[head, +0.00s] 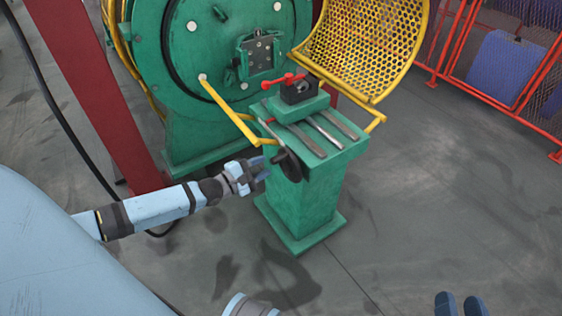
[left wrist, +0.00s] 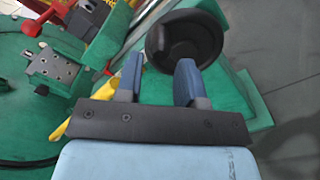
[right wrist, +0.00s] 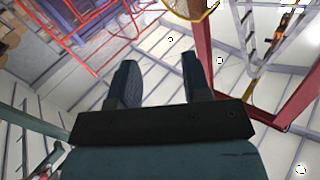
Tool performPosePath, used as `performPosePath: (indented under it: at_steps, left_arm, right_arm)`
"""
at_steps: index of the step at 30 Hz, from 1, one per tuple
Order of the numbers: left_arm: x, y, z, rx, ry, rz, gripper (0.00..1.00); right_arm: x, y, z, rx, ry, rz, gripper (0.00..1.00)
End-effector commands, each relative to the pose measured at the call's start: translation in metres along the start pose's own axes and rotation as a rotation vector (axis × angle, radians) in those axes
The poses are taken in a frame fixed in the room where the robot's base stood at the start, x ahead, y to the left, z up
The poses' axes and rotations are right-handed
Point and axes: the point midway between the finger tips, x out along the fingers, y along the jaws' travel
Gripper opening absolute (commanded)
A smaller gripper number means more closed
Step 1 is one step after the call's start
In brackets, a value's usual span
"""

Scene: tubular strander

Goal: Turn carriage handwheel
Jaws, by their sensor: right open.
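The carriage handwheel (head: 288,165) is a black disc on the near left side of the green carriage pedestal. In the left wrist view the handwheel (left wrist: 186,40) lies just beyond my left fingertips, with its dark grip on its left side. My left gripper (head: 262,170) is beside the handwheel, to its left in the head view. Its two blue fingers (left wrist: 158,75) are apart with nothing visibly between them. My right gripper (head: 460,303) shows at the bottom edge of the head view, away from the pedestal. In the right wrist view its fingers (right wrist: 160,75) are open and empty.
The green pedestal (head: 300,205) carries slide rails, a black block (head: 298,90) and a red lever (head: 283,80). A yellow mesh guard (head: 365,45) and yellow bar (head: 228,110) are close by. A red fence (head: 490,75) stands right. Floor on the right is clear.

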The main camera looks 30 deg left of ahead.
Motion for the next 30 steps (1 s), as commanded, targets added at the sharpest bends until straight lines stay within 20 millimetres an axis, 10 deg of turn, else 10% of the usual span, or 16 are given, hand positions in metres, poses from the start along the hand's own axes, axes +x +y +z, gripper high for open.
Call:
performPosePath:
  at_steps: [9,23,27,30]
  left_arm:
    - [0.055,-0.001,-0.001,0.001,-0.001,0.002,0.35]
    - [0.067,-0.001,0.000,0.001,0.001,-0.001,0.35]
    - [0.067,-0.001,0.000,0.001,0.000,-0.001,0.03]
    - [0.067,-0.001,0.000,0.001,0.000,-0.001,0.01]
  right_arm:
    - [0.002,-0.013,-0.023,0.021,0.134,-0.051,0.44]
    - [0.002,-0.016,-0.032,0.027,0.170,-0.063,0.44]
    - [0.002,-0.016,-0.032,0.027,0.170,-0.063,0.44]
    - [0.002,-0.016,-0.032,0.027,0.170,-0.063,0.44]
